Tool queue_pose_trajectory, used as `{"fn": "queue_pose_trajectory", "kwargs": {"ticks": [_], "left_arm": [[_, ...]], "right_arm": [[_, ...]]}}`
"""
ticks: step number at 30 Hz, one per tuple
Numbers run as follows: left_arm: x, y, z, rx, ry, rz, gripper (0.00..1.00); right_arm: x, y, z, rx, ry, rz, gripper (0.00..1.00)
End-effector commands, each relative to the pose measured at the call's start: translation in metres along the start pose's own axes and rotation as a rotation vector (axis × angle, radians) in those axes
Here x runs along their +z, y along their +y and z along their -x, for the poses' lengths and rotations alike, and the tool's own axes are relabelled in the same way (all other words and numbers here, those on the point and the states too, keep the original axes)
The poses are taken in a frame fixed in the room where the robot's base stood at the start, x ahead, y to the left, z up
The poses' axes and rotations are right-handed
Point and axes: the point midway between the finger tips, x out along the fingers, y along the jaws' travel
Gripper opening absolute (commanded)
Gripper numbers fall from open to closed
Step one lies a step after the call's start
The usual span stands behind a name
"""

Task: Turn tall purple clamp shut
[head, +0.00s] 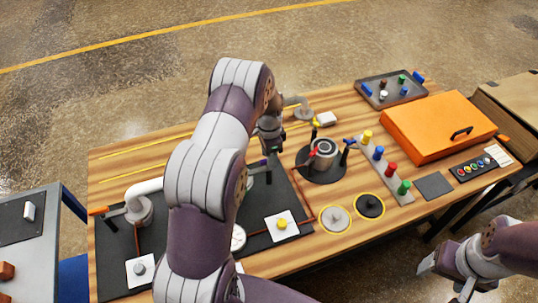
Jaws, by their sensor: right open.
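A small purple handle (257,163) shows just below my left gripper, at the top of a post on the black panel, partly hidden by my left arm. I take it for the tall purple clamp; how far it is turned is too small to tell. My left gripper (274,149) points down close above it, left of the round furnace chamber (322,148); whether they touch is unclear, and its fingers are too hidden to read. My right gripper (445,279) is open and empty at the lower right, off the table's front edge.
Red (312,156), yellow (315,129) and blue (347,146) handles surround the chamber. A strip of coloured pegs (385,172), an orange case (437,127) and a dark tray (391,92) stand to the right.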

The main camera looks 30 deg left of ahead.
Motion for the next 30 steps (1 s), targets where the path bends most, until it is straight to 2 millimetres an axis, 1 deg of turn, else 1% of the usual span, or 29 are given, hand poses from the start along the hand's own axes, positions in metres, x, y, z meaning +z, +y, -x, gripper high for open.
{"fn": "queue_pose_trajectory", "kwargs": {"ticks": [8, 11, 14, 18, 21, 22, 24, 27, 30], "left_arm": [[0.001, 0.001, -0.001, 0.003, -0.002, 0.002, 0.39], [0.0, 0.001, 0.008, 0.001, -0.001, 0.002, 0.39], [0.0, 0.0, 0.03, -0.001, 0.001, 0.002, 0.39], [0.0, 0.0, 0.07, -0.003, 0.002, 0.002, 0.39], [0.0, 0.0, 0.095, -0.001, 0.001, 0.001, 0.39], [0.0, 0.0, 0.101, -0.001, 0.001, 0.001, 0.39], [0.0, 0.0, 0.115, 0.001, -0.001, 0.001, 0.39], [0.001, 0.001, 0.124, 0.003, -0.002, 0.001, 0.39], [0.001, 0.001, 0.126, 0.004, -0.002, 0.001, 0.39]], "right_arm": [[0.0, 0.0, -0.001, 0.0, 0.0, 0.0, 0.68], [0.001, 0.0, -0.005, 0.0, 0.0, 0.0, 0.68], [0.002, 0.0, -0.012, 0.0, 0.0, 0.0, 0.68], [0.003, 0.0, -0.022, 0.0, 0.0, 0.0, 0.68], [0.003, 0.0, -0.026, 0.0, 0.0, 0.0, 0.68], [0.003, 0.0, -0.027, 0.0, 0.0, 0.0, 0.68], [0.003, 0.0, -0.023, 0.0, 0.0, 0.0, 0.68], [0.003, 0.0, -0.022, 0.0, 0.0, 0.0, 0.68], [0.003, 0.0, -0.022, 0.0, 0.0, 0.0, 0.68]]}}
